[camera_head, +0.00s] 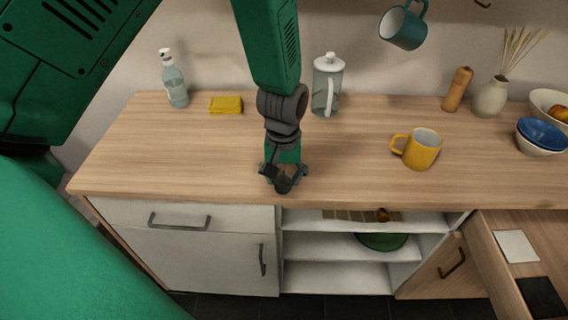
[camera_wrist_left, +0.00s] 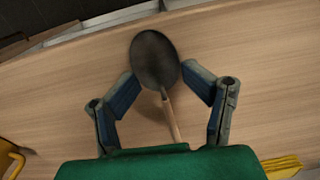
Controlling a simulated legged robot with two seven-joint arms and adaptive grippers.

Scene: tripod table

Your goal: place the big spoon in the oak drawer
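The big spoon (camera_wrist_left: 155,62) has a dark oval bowl and a light wooden handle (camera_wrist_left: 171,117), and shows in the left wrist view over the wooden worktop. My left gripper (camera_wrist_left: 163,92) has its two fingers spread apart, one on each side of the spoon, with a gap to each side. In the head view my left gripper (camera_head: 284,178) is low over the worktop's front edge and mostly hides the spoon. A wooden drawer (camera_head: 498,278) at the lower right stands open, with a white piece and a black piece in it. My right gripper is not in view.
On the worktop (camera_head: 190,150) are a bottle (camera_head: 175,86), a yellow sponge (camera_head: 226,105), a glass jug (camera_head: 326,84), a yellow mug (camera_head: 420,149), a pepper mill (camera_head: 457,90), a vase (camera_head: 490,98) and bowls (camera_head: 541,137). A teal mug (camera_head: 403,28) hangs above. Open shelves (camera_head: 335,275) lie below.

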